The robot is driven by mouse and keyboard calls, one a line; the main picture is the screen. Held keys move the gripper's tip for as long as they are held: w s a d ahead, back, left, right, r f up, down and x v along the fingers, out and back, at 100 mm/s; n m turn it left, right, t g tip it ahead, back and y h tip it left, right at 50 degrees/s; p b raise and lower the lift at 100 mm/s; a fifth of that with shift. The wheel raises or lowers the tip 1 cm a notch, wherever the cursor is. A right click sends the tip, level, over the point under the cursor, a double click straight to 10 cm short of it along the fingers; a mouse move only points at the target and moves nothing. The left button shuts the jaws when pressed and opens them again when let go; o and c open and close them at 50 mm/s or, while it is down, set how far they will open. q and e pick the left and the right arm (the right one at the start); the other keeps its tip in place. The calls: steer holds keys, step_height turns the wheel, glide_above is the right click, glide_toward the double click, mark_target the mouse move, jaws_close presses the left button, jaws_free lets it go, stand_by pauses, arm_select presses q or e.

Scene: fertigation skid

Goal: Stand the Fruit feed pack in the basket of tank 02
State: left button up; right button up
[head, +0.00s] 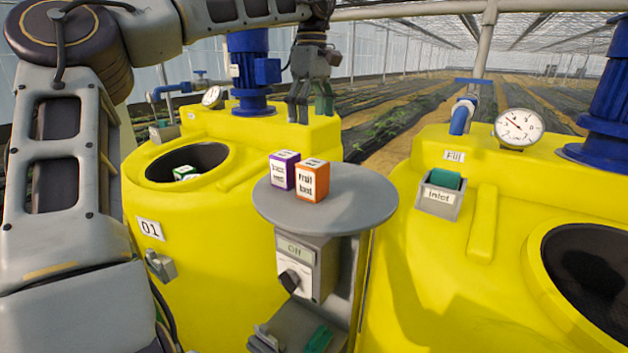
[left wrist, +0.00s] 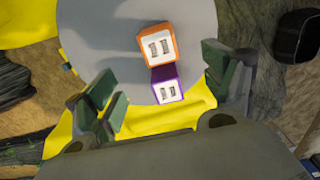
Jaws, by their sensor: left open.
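The orange Fruit feed pack (head: 312,180) stands upright on a round grey table (head: 345,205), close beside a purple pack (head: 284,169). The left wrist view shows the tops of the orange pack (left wrist: 158,45) and the purple pack (left wrist: 167,90). My left gripper (head: 311,105) is open and empty, pointing down, above and behind the packs in the head view. The right yellow tank (head: 440,270) has a dark round opening (head: 590,280); no tank number or basket shows there. My right gripper is not seen.
The left yellow tank (head: 200,260), labelled 01, has an opening holding a green-and-white pack (head: 185,173). A control box (head: 305,262) marked Off sits under the table. An Inlet holder (head: 440,195), a gauge (head: 519,128) and a blue motor (head: 607,110) stand on the right tank.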

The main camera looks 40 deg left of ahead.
mark_target(313, 163)
arm_select(q)
step_height(313, 163, down, 8)
steer(key=shift+f, duration=0.3)
stand_by(0.6)
steer(key=shift+f, duration=0.1)
steer(key=shift+w+f, duration=0.1)
steer(key=shift+f, duration=2.4)
steer(key=shift+c, duration=0.5)
steer(key=c, duration=1.4)
